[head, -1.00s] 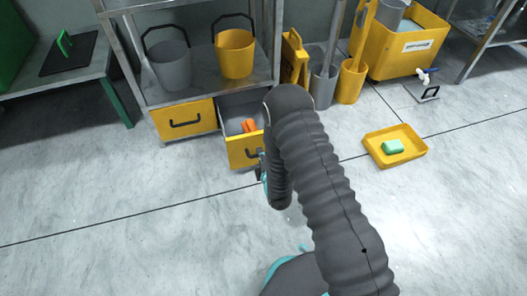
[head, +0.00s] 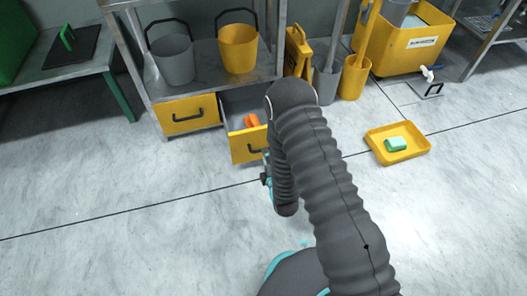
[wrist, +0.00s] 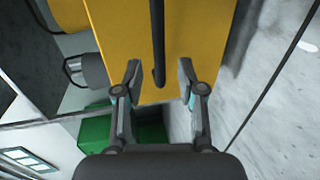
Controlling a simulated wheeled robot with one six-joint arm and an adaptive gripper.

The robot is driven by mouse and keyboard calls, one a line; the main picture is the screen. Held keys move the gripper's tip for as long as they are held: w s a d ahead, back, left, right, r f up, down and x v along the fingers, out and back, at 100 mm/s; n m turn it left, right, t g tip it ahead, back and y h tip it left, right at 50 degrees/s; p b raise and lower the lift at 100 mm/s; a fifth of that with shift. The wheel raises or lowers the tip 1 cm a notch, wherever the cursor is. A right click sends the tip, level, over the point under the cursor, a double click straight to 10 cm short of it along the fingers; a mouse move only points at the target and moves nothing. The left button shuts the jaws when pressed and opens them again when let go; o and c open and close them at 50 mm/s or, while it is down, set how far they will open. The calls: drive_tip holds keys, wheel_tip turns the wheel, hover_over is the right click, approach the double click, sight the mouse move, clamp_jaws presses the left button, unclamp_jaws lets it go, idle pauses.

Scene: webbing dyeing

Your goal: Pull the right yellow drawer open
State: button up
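The right yellow drawer (head: 246,148) under the metal shelf stands pulled out, with an orange object (head: 251,120) inside. Its dark handle shows partly in the head view, with my arm just right of it. In the wrist view the yellow drawer front (wrist: 205,35) fills the top middle, and the dark handle bar (wrist: 157,45) runs down toward the gap between my fingers. My gripper (wrist: 158,82) is open, its fingertips apart on either side of the handle's lower end and not touching it. In the head view my arm mostly hides the gripper.
The left yellow drawer (head: 188,116) is shut. A grey bucket (head: 173,62) and a yellow bucket (head: 238,48) stand on the shelf above. A yellow tray (head: 415,154) with a green block (head: 396,144) lies on the floor at right. The floor at front left is clear.

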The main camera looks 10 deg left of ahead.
drive_tip(key=v, duration=0.7)
drive_tip(key=shift+s, duration=0.25)
drive_tip(key=shift+d, duration=0.15)
